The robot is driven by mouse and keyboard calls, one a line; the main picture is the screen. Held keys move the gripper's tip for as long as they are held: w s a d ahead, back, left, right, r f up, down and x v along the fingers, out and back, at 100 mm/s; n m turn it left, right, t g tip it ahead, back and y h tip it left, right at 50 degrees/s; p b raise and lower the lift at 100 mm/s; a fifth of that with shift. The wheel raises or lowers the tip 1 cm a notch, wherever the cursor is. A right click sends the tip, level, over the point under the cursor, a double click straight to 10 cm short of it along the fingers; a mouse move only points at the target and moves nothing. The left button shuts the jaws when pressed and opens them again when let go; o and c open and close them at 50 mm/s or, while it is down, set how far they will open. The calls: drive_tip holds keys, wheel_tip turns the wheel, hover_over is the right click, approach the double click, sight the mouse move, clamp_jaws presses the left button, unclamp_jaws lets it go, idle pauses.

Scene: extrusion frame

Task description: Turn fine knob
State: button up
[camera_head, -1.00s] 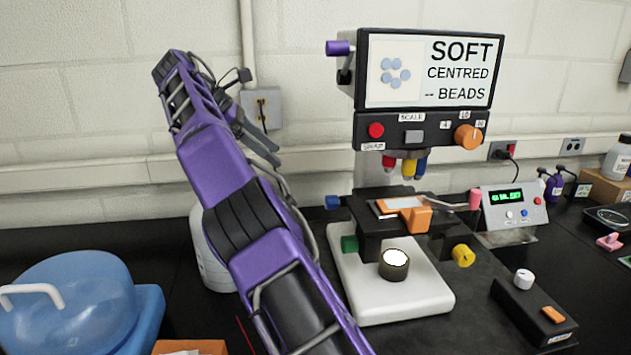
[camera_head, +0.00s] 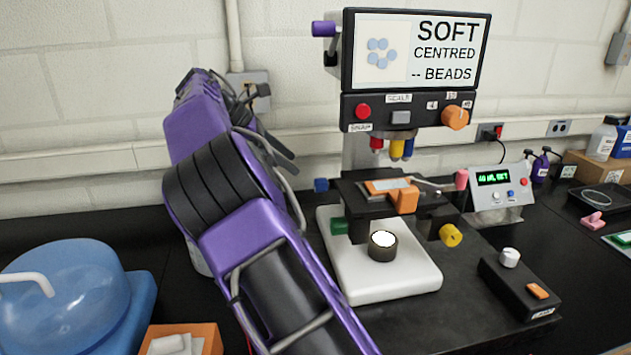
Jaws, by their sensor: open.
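A microscope with a white base (camera_head: 385,282) stands on the black bench, right of my arm. It carries several coloured knobs: green (camera_head: 340,227) low on the left, yellow (camera_head: 451,235) low on the right, blue (camera_head: 321,185) at the stage's left, and orange (camera_head: 455,117) on the upper panel. No readable label shows which is the fine knob. An orange-edged slide lies on its dark stage (camera_head: 365,201). My gripper (camera_head: 268,122) is behind my purple arm, near the wall and left of the microscope. It is partly hidden, open, and apart from the knobs.
A screen (camera_head: 415,50) tops the microscope. A grey display box (camera_head: 499,190) and a black control box (camera_head: 520,285) stand to its right. A blue domed container (camera_head: 65,295) and orange box (camera_head: 185,337) are front left. Bench between the microscope and control box is clear.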

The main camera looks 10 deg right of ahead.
sight(315, 180)
drive_tip(key=x, duration=0.9)
drive_tip(key=shift+d+f, duration=0.15)
drive_tip(key=shift+c, duration=0.4)
clamp_jaws()
